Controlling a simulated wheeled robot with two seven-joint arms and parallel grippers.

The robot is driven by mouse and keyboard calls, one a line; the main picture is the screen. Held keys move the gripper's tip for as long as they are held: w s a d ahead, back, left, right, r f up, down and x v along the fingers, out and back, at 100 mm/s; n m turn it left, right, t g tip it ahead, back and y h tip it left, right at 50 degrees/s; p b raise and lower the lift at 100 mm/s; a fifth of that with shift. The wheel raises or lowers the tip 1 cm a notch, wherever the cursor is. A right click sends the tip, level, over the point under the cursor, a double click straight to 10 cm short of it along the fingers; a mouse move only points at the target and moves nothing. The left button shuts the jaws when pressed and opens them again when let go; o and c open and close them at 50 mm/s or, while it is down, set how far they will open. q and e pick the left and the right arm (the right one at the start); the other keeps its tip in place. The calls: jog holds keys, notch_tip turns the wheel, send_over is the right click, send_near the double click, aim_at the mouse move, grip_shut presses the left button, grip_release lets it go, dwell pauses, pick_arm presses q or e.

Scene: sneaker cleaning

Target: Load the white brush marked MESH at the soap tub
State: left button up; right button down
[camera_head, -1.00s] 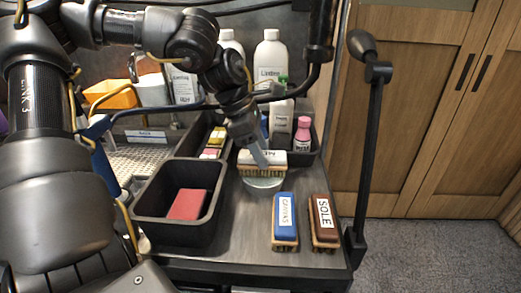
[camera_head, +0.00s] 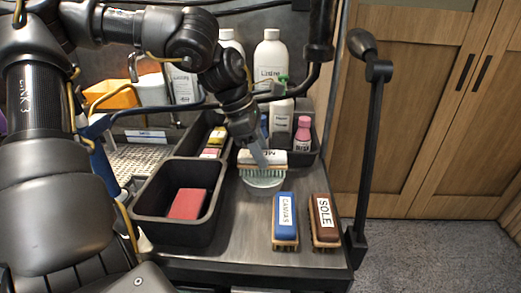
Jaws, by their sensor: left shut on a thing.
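My left gripper (camera_head: 260,155) is shut on the white brush (camera_head: 275,158), whose label is partly covered by a finger. It holds the brush level, bristles down, over the soap tub. The soap tub (camera_head: 262,184) is a small, clear, round dish on the dark bench top, with its upper part hidden behind the bristles. My right gripper is not in view.
A blue CANVAS brush (camera_head: 285,216) and a brown SOLE brush (camera_head: 324,216) stand at front right. A black bin (camera_head: 146,205) holding a red block (camera_head: 187,204) is left of the tub. Bottles (camera_head: 270,60) stand behind. A black lamp post (camera_head: 369,150) rises at the right edge.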

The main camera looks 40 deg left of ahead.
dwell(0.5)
pick_arm(q)
jog(key=shift+r+p, duration=2.4)
jog(key=shift+r, duration=1.1)
